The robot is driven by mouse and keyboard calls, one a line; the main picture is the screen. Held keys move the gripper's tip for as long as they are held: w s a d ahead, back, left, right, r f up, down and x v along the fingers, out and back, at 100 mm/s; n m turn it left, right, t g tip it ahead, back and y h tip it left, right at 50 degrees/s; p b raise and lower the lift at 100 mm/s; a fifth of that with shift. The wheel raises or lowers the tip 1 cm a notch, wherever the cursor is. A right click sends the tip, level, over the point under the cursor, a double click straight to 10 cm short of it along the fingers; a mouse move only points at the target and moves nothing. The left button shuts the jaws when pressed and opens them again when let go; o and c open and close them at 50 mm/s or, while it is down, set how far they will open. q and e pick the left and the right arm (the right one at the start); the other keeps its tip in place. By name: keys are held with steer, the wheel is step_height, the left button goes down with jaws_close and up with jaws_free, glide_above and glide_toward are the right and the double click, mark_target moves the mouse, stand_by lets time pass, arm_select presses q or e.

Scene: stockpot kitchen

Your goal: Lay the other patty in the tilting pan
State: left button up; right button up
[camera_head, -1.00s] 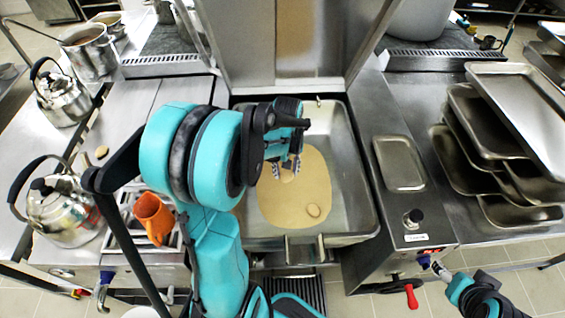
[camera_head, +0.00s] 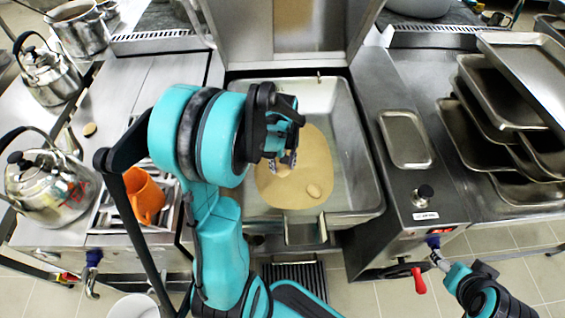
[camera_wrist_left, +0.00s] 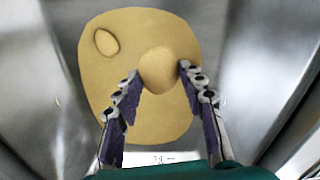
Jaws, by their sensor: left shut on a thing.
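The tilting pan (camera_head: 355,185) is open, with a flat tan sheet (camera_head: 270,193) on its floor. One small round patty (camera_head: 313,190) lies on this sheet near its front right; it shows at upper left in the left wrist view (camera_wrist_left: 105,42). My left gripper (camera_head: 284,160) is inside the pan's outline, pointing down over the sheet. It is shut on another patty (camera_wrist_left: 158,68), held between the fingertips; the gap beneath it is hard to judge. My right gripper (camera_head: 438,258) is at lower right, near a blue knob; its fingers are too small to read.
Kettles (camera_head: 48,190) and an orange jug (camera_head: 145,197) stand left. Stacked trays (camera_head: 500,130) are at right. The upright pan lid (camera_head: 290,35) stands behind the pan. A red handle (camera_head: 419,280) sticks out in front.

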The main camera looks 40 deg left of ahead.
arm_select(q)
step_height(320, 180, down, 9)
steer(key=b, duration=0.6)
step_height(320, 180, down, 4)
steer(key=shift+r, duration=0.2)
steer(key=shift+f, duration=0.8)
steer(key=o, duration=1.2)
steer(key=shift+r, duration=0.1)
step_height(320, 180, up, 12)
steer(key=shift+f, duration=0.1)
